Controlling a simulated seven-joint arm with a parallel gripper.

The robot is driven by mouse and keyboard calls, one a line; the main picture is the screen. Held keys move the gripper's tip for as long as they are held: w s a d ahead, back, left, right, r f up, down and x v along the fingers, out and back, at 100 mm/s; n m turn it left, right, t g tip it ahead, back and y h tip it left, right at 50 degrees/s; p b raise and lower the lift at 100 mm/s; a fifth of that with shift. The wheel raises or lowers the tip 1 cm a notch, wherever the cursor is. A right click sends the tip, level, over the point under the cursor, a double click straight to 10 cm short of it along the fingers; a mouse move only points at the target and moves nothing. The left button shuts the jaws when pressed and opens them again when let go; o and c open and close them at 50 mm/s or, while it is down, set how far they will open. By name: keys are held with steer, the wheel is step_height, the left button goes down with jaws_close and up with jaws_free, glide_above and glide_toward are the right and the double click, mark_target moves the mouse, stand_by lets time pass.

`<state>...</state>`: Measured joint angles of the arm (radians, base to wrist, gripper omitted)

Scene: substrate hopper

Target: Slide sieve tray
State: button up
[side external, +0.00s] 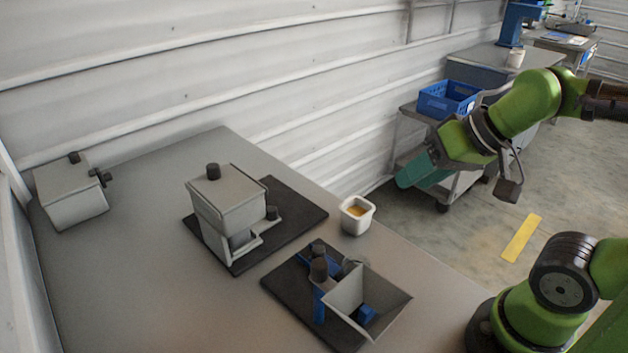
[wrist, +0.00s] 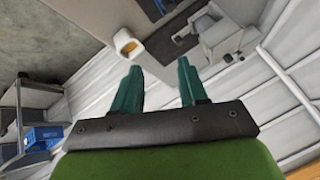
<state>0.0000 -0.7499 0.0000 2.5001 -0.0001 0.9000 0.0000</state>
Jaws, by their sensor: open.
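A grey box-shaped hopper (side external: 228,203) stands on a black base plate in the side external view, with a black knob on top. A black knob (side external: 271,212) sits low on its right side, by a light grey ledge or tray edge (side external: 246,248). I cannot tell for sure whether this is the sieve tray. The grey hopper shows partly in the wrist view (wrist: 222,38). My gripper (side external: 416,172) is open and empty, raised to the right of the table, well apart from the hopper. Its two teal fingers (wrist: 160,84) are spread in the wrist view.
A white cup with yellowish contents (side external: 357,215) stands near the table's right edge. A blue-framed device with a grey chute (side external: 362,298) is in front. A grey box (side external: 72,198) is at far left. A trolley with a blue crate (side external: 447,100) stands behind my gripper.

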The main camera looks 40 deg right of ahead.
steer(key=shift+o, duration=0.6)
steer(key=w+f+n+g, duration=0.2)
steer(key=w+f+n, duration=0.3)
steer(key=w, duration=0.4)
steer(key=w+d+f+n+g+h, duration=0.1)
steer(key=w+f+n+g, duration=0.2)
steer(key=w, duration=0.7)
steer(key=w+f+n+g, duration=0.2)
steer(key=w+f+n, duration=0.6)
steer(key=w+f, duration=0.2)
steer(key=shift+d+h, duration=0.3)
steer(key=shift+d, duration=0.1)
steer(key=w+n, duration=0.1)
steer(key=n, duration=0.1)
steer(key=w+n, duration=0.1)
steer(key=n, duration=0.1)
steer(key=shift+w+d+r, duration=0.25)
steer(key=shift+w+r, duration=0.05)
steer(key=shift+w, duration=0.05)
steer(key=shift+w+r+n, duration=0.1)
steer(key=shift+r+n, duration=0.3)
steer(key=shift+n, duration=0.6)
steer(key=shift+a, duration=0.35)
glide_above(271, 209)
step_height(271, 209, down, 3)
steer(key=shift+f, duration=1.05)
